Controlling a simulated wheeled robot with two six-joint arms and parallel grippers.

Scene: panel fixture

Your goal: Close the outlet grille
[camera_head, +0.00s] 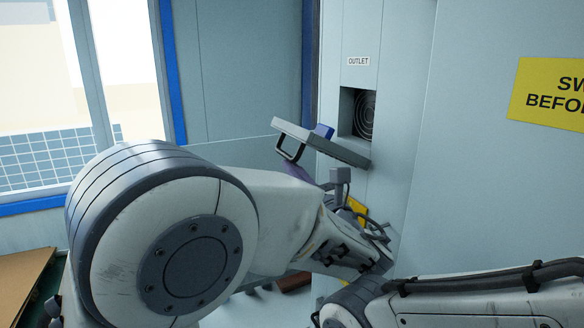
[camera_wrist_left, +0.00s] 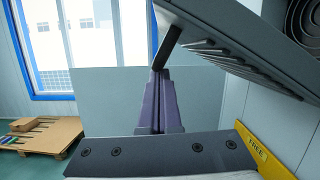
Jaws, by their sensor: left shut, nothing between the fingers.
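The outlet grille (camera_head: 318,143) is a grey flap with a dark handle (camera_head: 290,150). It stands swung out and down from the square outlet opening (camera_head: 365,113), below the OUTLET label. In the left wrist view its slatted underside (camera_wrist_left: 245,50) hangs at the upper right, with the handle bar (camera_wrist_left: 170,42) at its left end. My left gripper (camera_wrist_left: 160,78) is shut and empty, its purple fingers pointing up at the handle's lower end. I cannot tell whether they touch. In the head view the fingers show only partly, under the flap. My right gripper is not in view.
A yellow FREE label (camera_wrist_left: 257,150) is right of my left gripper. A yellow warning sign (camera_head: 552,94) is on the wall at the right. Windows (camera_head: 110,80) are at the left. A pallet-like board (camera_wrist_left: 40,133) lies on the floor. The space left of the flap is open.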

